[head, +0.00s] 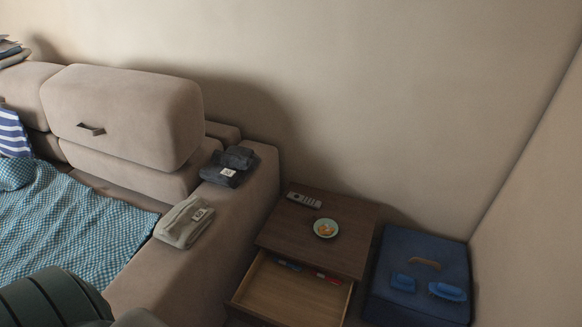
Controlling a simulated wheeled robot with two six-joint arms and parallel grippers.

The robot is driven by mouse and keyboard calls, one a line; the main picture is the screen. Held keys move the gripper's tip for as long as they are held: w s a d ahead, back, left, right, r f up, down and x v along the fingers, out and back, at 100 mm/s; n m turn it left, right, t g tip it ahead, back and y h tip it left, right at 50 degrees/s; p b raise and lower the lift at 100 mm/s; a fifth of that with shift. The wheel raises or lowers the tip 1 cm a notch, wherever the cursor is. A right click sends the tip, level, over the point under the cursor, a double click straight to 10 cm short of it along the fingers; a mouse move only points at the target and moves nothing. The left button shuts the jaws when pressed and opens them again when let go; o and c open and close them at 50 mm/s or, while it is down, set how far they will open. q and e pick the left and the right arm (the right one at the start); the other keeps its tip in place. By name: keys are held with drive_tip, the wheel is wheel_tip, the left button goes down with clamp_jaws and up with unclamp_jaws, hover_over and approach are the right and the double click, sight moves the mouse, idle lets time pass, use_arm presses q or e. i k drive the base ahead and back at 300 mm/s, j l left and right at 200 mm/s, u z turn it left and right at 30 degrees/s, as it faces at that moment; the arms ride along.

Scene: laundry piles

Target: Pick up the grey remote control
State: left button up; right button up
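A light grey remote control (304,200) lies flat on the dark wooden side table (345,232), near its back left corner. Nothing covers the remote. Neither of my grippers shows in the head view, so I see nothing of their fingers.
The table's drawer (285,299) is pulled open, with small blue and red things inside. The beige sofa's armrest (240,218) stands close at left, bearing folded grey clothes (185,222) and dark clothes (229,166).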

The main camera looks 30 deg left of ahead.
sight(304, 200)
drive_tip(key=k+u, duration=0.2)
drive_tip(key=u, duration=0.2)
drive_tip(key=k+j+u, duration=0.15)
drive_tip(key=u, duration=0.25)
